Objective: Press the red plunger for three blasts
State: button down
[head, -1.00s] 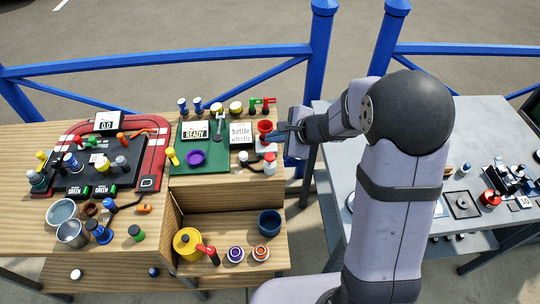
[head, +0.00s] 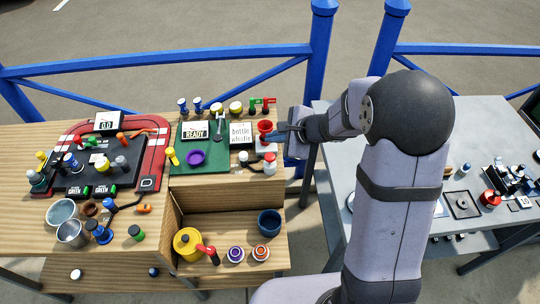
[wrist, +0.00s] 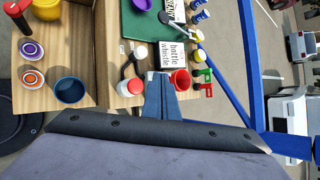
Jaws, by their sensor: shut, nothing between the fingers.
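A red, cup-shaped piece (head: 265,126) stands at the right edge of the table, beside a white card reading "bottle whistle" (head: 240,133). It also shows in the wrist view (wrist: 180,78). A white canister with a red part (head: 270,164) stands just nearer to the camera, and in the wrist view (wrist: 130,88) it is left of my fingers. I cannot tell which red part is the plunger. My gripper (head: 270,138) is shut and empty. Its fingertips (wrist: 158,77) lie between the canister and the red cup, close to the cup; contact cannot be made out.
A green mat (head: 215,162) holds a "READY" display (head: 195,130) and a purple bowl (head: 196,158). Several small bottles and green and red pieces line the back edge. A blue cup (head: 269,222) stands on the lower shelf. A blue railing (head: 250,55) runs behind.

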jog(key=shift+r, duration=0.1)
notch_tip(320, 180, up, 4)
jog(key=shift+f+p, duration=0.2)
jog(key=shift+p, duration=0.25)
jog(key=shift+f, duration=0.1)
jog(key=b, duration=0.6)
send_over(273, 158)
notch_tip(273, 158, down, 7)
jog(key=shift+s+f, duration=0.1)
jog(key=shift+f+b, duration=0.7)
jog(key=shift+b, duration=0.15)
jog(key=shift+f, duration=0.2)
dwell(1.2)
jog(key=shift+f+b, duration=0.25)
jog(key=shift+b, duration=0.3)
